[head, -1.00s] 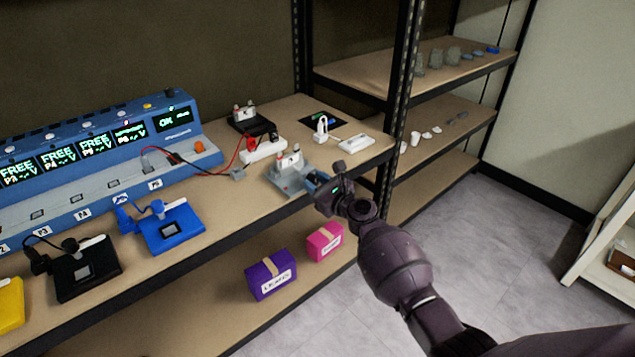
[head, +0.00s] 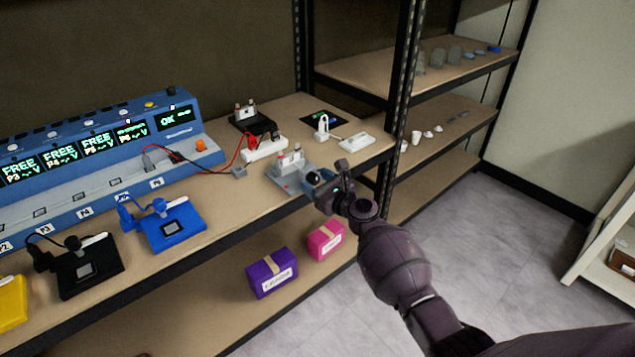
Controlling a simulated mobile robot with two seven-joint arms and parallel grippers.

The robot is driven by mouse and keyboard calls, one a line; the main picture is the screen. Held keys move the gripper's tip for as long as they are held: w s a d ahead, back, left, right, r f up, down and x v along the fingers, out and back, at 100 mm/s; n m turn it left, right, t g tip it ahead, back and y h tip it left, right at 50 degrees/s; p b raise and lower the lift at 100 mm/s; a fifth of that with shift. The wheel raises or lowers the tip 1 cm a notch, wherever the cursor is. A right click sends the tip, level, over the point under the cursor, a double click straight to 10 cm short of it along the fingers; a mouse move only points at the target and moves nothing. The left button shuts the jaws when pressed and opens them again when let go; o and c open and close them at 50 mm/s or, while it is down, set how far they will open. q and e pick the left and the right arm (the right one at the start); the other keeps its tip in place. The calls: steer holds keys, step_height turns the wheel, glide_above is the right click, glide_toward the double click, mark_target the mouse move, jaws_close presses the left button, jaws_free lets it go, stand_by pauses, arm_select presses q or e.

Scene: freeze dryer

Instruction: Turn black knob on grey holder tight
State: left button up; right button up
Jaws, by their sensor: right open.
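The grey holder (head: 290,184) stands on the shelf near its front edge, with whitish upright parts on top. The black knob (head: 313,178) shows as a small dark round shape at the holder's right side. My right gripper (head: 318,184) comes in from the lower right and is open beside the knob. The fingers are small here, and I cannot tell whether they touch the knob. My left gripper is not in view.
A white block (head: 264,150) with red and black leads lies behind the holder. A black holder (head: 250,120), a white adapter (head: 356,142) and a blue station (head: 185,120) stand nearby. A rack post (head: 394,110) rises at the right. Purple (head: 272,274) and pink boxes (head: 326,241) sit below.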

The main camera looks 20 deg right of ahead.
steer(key=shift+s, duration=0.1)
steer(key=shift+s+d+r, duration=0.1)
steer(key=shift+s+d, duration=0.05)
steer(key=shift+s, duration=0.1)
steer(key=p+v, duration=0.2)
steer(key=v, duration=0.8)
stand_by(0.3)
